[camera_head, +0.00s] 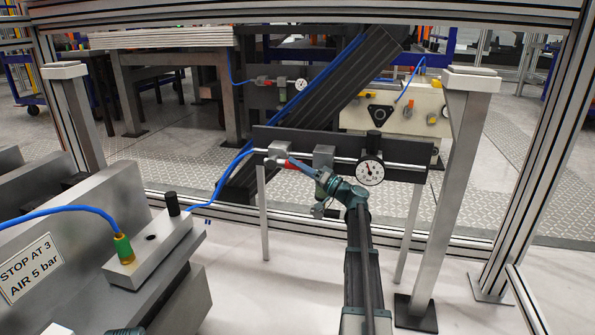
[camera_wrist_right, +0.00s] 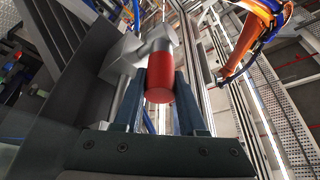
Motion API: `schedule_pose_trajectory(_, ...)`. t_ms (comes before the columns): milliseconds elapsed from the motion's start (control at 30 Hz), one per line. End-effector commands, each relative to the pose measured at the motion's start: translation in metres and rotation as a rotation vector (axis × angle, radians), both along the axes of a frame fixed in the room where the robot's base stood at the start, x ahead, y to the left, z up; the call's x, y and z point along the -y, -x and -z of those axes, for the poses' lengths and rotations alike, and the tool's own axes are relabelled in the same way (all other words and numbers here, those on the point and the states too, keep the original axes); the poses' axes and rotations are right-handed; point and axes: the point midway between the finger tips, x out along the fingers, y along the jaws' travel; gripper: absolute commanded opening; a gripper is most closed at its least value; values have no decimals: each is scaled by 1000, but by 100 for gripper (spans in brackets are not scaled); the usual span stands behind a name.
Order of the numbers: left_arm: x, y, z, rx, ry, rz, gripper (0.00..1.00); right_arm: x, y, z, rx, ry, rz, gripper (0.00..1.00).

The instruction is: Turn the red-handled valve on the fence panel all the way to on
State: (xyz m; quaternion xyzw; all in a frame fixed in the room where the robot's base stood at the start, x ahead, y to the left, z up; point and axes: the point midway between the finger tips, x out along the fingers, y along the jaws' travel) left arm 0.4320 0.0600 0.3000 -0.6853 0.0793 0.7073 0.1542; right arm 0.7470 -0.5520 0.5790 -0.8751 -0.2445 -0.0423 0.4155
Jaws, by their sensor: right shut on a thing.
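The red handle (camera_head: 291,164) of the valve shows as a small red piece on the dark fence panel (camera_head: 400,174), beside the silver valve body (camera_head: 277,150). My right gripper (camera_head: 303,169) reaches it from the lower right. In the right wrist view the red cylindrical handle (camera_wrist_right: 159,84) lies between the two dark blue fingers (camera_wrist_right: 160,100), which are shut on it. The grey valve body (camera_wrist_right: 128,55) is just behind the handle. The fingers hide part of the handle in the head view.
A round white gauge (camera_head: 369,170) sits on the panel, right of the valve. A blue hose (camera_head: 225,175) runs to the valve's left end. A slanted post (camera_head: 445,190) stands at right.

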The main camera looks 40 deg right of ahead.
Motion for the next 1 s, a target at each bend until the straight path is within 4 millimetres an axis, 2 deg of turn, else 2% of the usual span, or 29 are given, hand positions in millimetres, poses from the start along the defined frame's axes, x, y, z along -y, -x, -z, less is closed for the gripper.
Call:
schedule_pose_trajectory(467,0,0,2,0,0,0,68,-2,0,1,4,-4,-3,0)
schedule_pose_trajectory(500,0,0,2,0,0,0,68,-2,0,1,4,-4,-3,48)
schedule_pose_trajectory(633,0,0,2,0,0,0,68,-2,0,1,5,-5,-3,70)
schedule_pose_trajectory(1000,0,0,3,0,0,0,68,1,2,2,6,-6,0,70)
